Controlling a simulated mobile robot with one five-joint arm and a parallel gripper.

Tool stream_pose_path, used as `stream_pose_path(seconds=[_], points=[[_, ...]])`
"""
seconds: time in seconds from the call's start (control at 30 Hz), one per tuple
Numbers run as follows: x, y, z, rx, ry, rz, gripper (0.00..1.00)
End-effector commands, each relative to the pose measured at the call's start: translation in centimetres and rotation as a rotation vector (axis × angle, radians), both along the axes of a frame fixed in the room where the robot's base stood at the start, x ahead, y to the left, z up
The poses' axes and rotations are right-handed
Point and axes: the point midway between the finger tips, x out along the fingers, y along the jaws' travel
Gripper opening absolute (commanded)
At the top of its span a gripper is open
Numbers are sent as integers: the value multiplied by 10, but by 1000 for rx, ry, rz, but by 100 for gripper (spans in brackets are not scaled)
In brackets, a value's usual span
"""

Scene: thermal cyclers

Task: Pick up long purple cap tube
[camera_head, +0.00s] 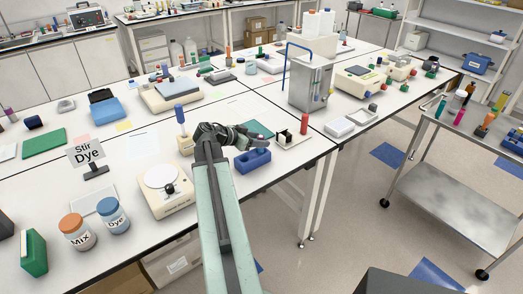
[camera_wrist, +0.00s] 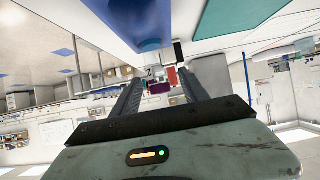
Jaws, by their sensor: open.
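My gripper (camera_head: 250,136) is open above the table, just behind the blue rack (camera_head: 252,160). In the wrist view its two fingers (camera_wrist: 161,76) stand apart. A small purple thing (camera_wrist: 158,88) shows between them. I cannot tell if it is a tube cap or how far away it is, but nothing appears gripped. In the head view no purple cap can be made out beside my gripper. A purple-topped item (camera_head: 9,114) stands at the far left of the table, and a magenta tube (camera_head: 459,115) stands on the cart.
A red tube (camera_head: 304,123) and a white tray with a black item (camera_head: 292,141) stand right of my gripper. A metal bath (camera_head: 310,83) stands behind. Open floor lies between table and cart (camera_head: 455,205).

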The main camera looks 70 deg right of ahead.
Motion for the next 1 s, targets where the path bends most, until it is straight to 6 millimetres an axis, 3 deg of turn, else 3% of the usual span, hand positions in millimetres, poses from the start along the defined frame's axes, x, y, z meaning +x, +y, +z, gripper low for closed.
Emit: stream_pose_path(seconds=[0.2, 0.43, 0.6, 0.63, 1.0], points=[[-20, -29, -20, 1, -1, -4, 52], [-22, -31, -18, 1, 0, -2, 52], [-22, -31, -18, 1, 0, -2, 5], [-22, -31, -18, 1, 0, -3, 0], [-23, -31, -11, 0, 0, -3, 0]])
